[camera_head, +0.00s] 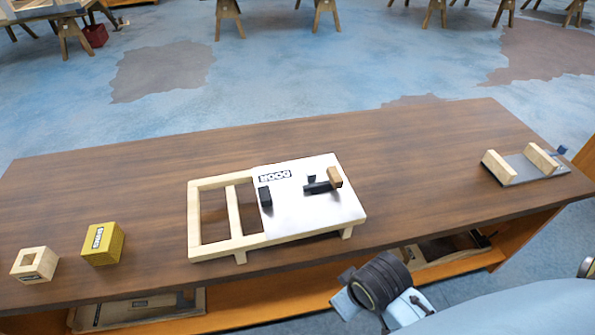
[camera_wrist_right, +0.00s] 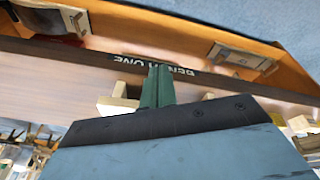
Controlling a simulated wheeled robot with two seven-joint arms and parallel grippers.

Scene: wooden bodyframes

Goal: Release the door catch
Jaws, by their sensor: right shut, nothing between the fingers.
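The door unit is a pale wooden frame (camera_head: 235,210) lying on the bench, with a silver panel (camera_head: 305,215) labelled "DOOR" over its right part. A dark bar (camera_head: 318,188) with a brown wooden block (camera_head: 335,177) at its right end lies on the panel, beside a small black block (camera_head: 311,179). Another black block (camera_head: 265,197) sits at the panel's left edge. My right gripper (camera_wrist_right: 158,85) is shut and empty in the right wrist view. Pale wood (camera_wrist_right: 118,106) shows beside the fingers, partly hidden. My left gripper is out of view.
The brown bench (camera_head: 430,150) carries a yellow labelled block (camera_head: 102,244) and a hollow wooden block (camera_head: 34,264) at left. A grey plate with two wooden rails (camera_head: 520,167) is at right. My right arm is at the front edge. Bench top between them is clear.

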